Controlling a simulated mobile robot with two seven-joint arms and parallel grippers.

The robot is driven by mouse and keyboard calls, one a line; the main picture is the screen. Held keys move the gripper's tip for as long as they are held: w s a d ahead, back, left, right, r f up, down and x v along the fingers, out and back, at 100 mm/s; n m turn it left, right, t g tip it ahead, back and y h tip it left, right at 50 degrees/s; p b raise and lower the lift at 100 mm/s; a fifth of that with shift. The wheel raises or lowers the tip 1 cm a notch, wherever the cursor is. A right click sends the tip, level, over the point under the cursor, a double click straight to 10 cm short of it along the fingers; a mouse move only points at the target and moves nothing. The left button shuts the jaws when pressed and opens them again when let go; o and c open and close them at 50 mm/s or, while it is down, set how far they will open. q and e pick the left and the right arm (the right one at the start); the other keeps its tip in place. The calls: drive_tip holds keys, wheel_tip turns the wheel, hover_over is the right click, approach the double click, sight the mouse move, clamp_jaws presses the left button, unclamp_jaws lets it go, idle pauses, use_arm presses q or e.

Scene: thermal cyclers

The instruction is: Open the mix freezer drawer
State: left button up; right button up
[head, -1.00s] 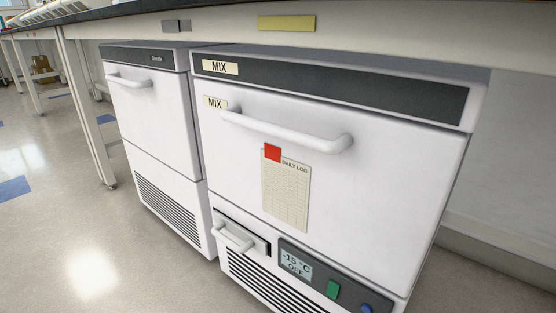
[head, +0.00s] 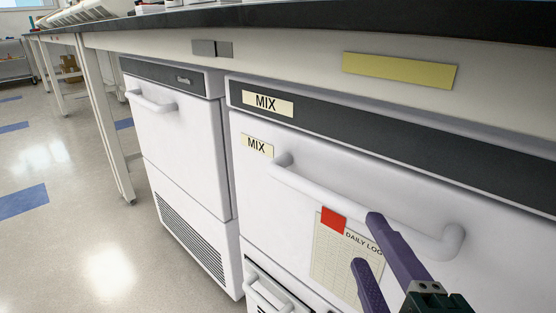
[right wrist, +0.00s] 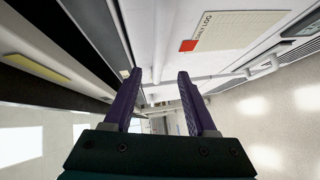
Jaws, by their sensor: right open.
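The mix freezer (head: 252,195) is white, with MIX labels on its dark top strip and on its front. Its drawer front looks closed. A long white bar handle (head: 340,195) crosses the front. My right gripper (head: 368,242) has purple fingers. It is open and empty at the handle's right half, one finger overlapping the bar and the other below it in the head view. In the right wrist view, the fingers (right wrist: 160,77) are apart with a pale bar (right wrist: 160,45) between them in the picture. I cannot tell whether they touch it. My left gripper is not in view.
A second white freezer (head: 175,140) stands to the left. The dark bench top (head: 330,22) and its rail with a yellow label (head: 400,70) overhang the freezers. A daily log sheet (head: 335,250) hangs under the handle by a red magnet. Floor at left is clear.

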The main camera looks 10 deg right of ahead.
sight(348, 212)
drive_tip(key=b+x, duration=0.1)
drive_tip(key=x, duration=0.8)
drive_tip(key=shift+w+a+r+b, duration=0.15)
drive_tip(key=shift+w+a+b, duration=0.05)
drive_tip(key=shift+w+b, duration=0.2)
clamp_jaws()
idle(1.0)
